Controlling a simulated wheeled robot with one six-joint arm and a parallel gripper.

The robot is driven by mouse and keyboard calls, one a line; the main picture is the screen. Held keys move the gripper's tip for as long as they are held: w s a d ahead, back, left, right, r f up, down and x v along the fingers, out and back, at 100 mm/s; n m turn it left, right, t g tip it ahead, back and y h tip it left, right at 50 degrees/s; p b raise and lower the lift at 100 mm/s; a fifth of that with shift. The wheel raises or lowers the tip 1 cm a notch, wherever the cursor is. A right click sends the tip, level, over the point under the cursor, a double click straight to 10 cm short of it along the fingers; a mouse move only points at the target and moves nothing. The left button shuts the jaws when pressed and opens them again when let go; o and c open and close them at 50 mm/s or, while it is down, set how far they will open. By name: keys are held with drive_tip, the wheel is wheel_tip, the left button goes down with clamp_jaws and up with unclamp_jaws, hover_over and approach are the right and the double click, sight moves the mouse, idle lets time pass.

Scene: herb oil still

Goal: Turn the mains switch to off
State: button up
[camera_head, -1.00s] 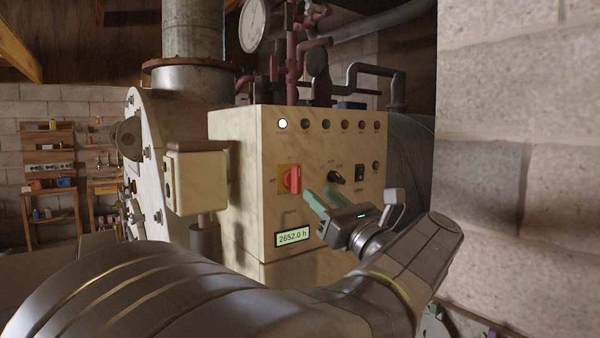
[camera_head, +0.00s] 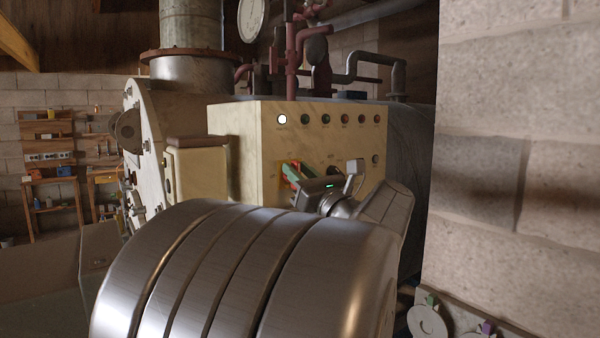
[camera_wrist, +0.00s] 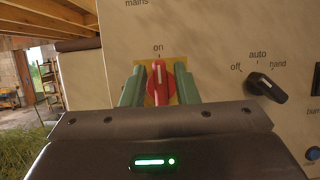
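In the head view my gripper (camera_head: 294,173) is up at the panel, and a finger covers most of the red switch (camera_head: 285,168). Contact with the knob cannot be told.
A black selector (camera_wrist: 267,87) marked off, auto, hand sits right of the switch. The cream control cabinet (camera_head: 240,135) has a lamp row, its leftmost lamp (camera_head: 282,119) lit white. A smaller cream box (camera_head: 200,172) stands left. A block wall (camera_head: 520,150) is at right.

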clamp_jaws()
drive_tip(key=shift+f+n+b, duration=0.2)
drive_tip(key=shift+n+b, duration=0.15)
drive_tip(key=shift+n, duration=0.05)
drive_tip(key=n+g+y+b, duration=0.1)
drive_tip(key=n+g+b, duration=0.1)
drive_tip(key=n, duration=0.3)
drive_tip(key=n+g+y+b, duration=0.1)
drive_tip(key=n+g+b, duration=0.1)
drive_tip(key=n, duration=0.4)
drive_tip(key=n+g+y+b, duration=0.1)
drive_tip(key=n+g+b, duration=0.2)
drive_tip(key=n, duration=0.2)
drive_tip(key=shift+s+a+f+n, duration=0.3)
drive_tip(key=shift+s+a, duration=0.05)
drive_tip(key=n+g, duration=0.1)
drive_tip(key=n, duration=0.1)
drive_tip(key=n+h, duration=0.1)
drive_tip(key=n, duration=0.2)
drive_tip(key=shift+g, duration=0.4)
drive_tip(key=shift+n, duration=0.3)
